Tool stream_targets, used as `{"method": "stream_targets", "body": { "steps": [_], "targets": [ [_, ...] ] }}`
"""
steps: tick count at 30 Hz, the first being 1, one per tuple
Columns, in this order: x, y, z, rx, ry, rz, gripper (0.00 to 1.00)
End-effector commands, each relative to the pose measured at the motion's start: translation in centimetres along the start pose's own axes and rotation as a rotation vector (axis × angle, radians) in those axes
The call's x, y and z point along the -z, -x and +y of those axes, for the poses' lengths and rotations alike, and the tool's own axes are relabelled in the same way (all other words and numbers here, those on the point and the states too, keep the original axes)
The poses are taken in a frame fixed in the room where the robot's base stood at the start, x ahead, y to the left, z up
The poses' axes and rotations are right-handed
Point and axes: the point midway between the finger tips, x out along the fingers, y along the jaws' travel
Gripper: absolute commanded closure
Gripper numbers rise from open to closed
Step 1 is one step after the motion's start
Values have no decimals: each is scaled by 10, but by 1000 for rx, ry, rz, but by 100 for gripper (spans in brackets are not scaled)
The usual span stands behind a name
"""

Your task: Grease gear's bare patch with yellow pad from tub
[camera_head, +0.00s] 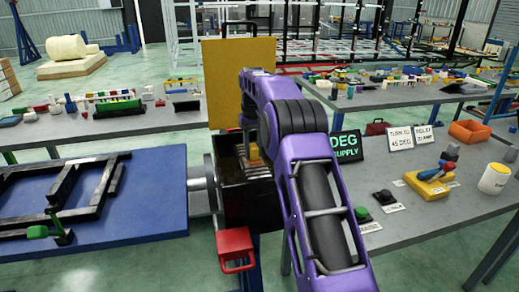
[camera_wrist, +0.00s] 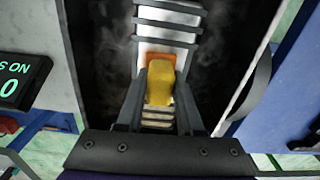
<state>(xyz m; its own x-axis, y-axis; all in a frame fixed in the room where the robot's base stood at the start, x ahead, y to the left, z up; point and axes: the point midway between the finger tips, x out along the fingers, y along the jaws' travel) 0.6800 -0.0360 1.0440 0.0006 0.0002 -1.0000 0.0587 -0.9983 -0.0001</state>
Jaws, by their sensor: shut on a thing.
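My gripper (camera_wrist: 161,92) is shut on a yellow pad (camera_wrist: 161,82), which has an orange part at its far end. The gripper reaches down into an open dark housing (camera_head: 252,203), and the pad also shows there in the head view (camera_head: 254,155). In the wrist view the pad lies over the gear (camera_wrist: 168,31), a run of grey teeth with pale gaps. Gaps below the pad look tan. The pad hides the gear's middle, and I cannot tell whether it touches.
A yellow panel (camera_head: 236,78) stands upright behind the housing. A red box-shaped part (camera_head: 236,245) juts from its front. A blue board (camera_head: 120,225) with a black frame lies left. The right table (camera_head: 420,221) holds signs, buttons and an orange bin (camera_head: 469,132).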

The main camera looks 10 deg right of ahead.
Motion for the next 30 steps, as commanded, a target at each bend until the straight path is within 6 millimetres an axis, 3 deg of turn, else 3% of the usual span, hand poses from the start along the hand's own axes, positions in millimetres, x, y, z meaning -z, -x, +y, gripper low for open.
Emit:
{"method": "stream_targets", "body": {
  "steps": [17, 25, 30],
  "targets": [
    [2, -2, -36, 0, 1, 0, 100],
    [8, 0, -34, 0, -1, 0, 100],
    [8, 1, -23, 0, -4, 0, 100]
  ]
}}
